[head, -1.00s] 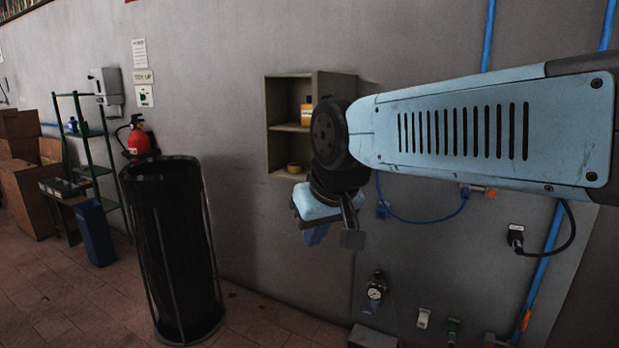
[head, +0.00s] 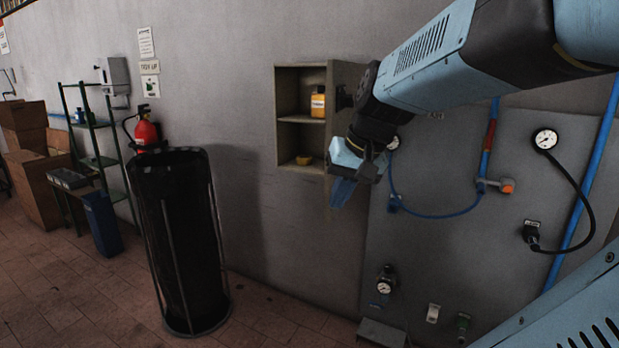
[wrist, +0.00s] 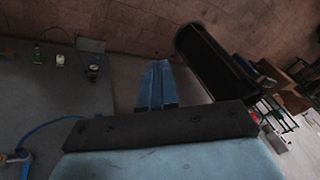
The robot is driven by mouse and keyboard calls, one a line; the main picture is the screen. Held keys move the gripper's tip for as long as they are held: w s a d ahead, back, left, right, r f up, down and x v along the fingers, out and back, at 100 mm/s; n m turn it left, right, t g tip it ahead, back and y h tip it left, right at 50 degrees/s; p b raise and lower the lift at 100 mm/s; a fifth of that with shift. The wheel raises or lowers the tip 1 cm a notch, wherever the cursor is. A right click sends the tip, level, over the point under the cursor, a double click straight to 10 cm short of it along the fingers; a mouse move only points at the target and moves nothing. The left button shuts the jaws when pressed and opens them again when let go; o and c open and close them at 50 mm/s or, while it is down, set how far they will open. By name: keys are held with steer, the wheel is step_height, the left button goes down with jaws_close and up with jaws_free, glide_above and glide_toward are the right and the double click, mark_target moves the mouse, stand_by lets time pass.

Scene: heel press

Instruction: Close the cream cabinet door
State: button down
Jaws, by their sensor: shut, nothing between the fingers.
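The cream cabinet (head: 287,118) hangs on the wall in the head view, with its front open and a shelf across the inside. Its door (head: 344,75) stands open at the right side, partly hidden behind my arm. My gripper (head: 342,192) is shut and empty, pointing downward in front of the door's lower part. I cannot tell whether it touches the door. The wrist view shows its blue fingers (wrist: 157,88) together; the cabinet is not seen there.
A yellow bottle (head: 318,104) and a small yellow item (head: 304,160) sit inside the cabinet. A black bin (head: 185,240) stands on the floor to the left. Gauges and hoses on a grey panel (head: 450,250) are at the right.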

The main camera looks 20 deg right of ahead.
steer(key=w+d+m+t+y, duration=0.2)
steer(key=w+d+m, duration=0.25)
steer(key=d, duration=0.75)
steer(key=w+d+m+t+y, duration=0.1)
steer(key=w+d+m+y, duration=0.15)
steer(key=w+d, duration=0.65)
steer(key=x, duration=0.9)
steer(key=shift+w+d+h, duration=0.25)
steer(key=shift+d+h, duration=0.1)
steer(key=shift+h, duration=0.1)
